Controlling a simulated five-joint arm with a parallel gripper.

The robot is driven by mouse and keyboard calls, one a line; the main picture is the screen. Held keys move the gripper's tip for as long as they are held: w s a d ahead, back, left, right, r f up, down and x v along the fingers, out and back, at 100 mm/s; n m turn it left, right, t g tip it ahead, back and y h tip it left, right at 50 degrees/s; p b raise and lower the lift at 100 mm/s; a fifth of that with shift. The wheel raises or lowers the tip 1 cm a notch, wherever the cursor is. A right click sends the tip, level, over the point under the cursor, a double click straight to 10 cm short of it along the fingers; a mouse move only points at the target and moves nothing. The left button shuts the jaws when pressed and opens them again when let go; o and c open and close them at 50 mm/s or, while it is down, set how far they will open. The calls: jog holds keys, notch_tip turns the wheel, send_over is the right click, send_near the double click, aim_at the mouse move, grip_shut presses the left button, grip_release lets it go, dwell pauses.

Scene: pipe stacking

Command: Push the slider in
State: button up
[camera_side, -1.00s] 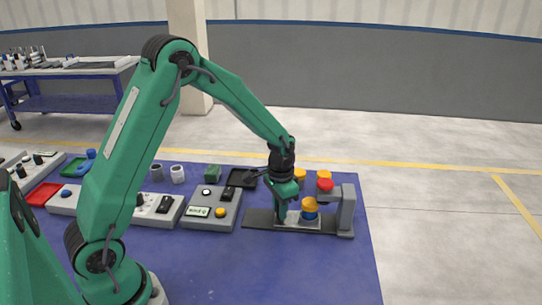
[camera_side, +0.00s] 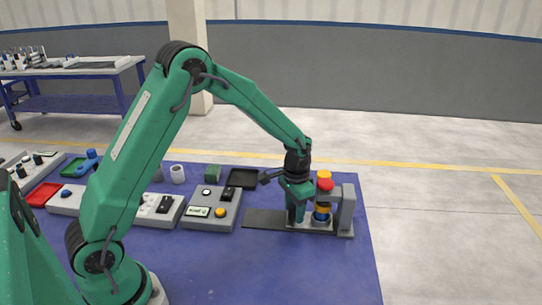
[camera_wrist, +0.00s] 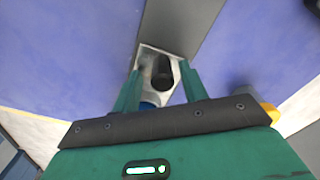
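The slider (camera_side: 298,225) is a light plate on a long dark rail (camera_side: 264,219). It sits at the rail's right end, close to the grey upright post (camera_side: 348,208). A blue and orange pipe stack (camera_side: 322,213) stands on it, beneath a red round part (camera_side: 325,185). My gripper (camera_side: 295,217) points down over the slider's left part. In the wrist view, my gripper's green fingers (camera_wrist: 160,70) stand apart on either side of a dark knob (camera_wrist: 163,72) on the light plate, with gaps visible. A blue piece (camera_wrist: 148,105) shows partly behind the gripper.
The blue mat (camera_side: 250,265) in front is clear.

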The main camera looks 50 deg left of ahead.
jog(key=shift+r, duration=3.9)
jog(key=shift+s+r, duration=0.25)
jog(key=shift+r, duration=0.3)
jog(key=s+r+n+t, duration=0.1)
jog(key=s+r+t, duration=0.2)
jog(key=s+r, duration=0.75)
jog(key=s+r+n+t, duration=0.1)
jog(key=s+r+t, duration=0.1)
jog(key=s, duration=1.1)
jog(key=shift+s+a+r+t, duration=0.2)
jog(key=shift+s+r+t, duration=0.1)
jog(key=shift+r, duration=0.15)
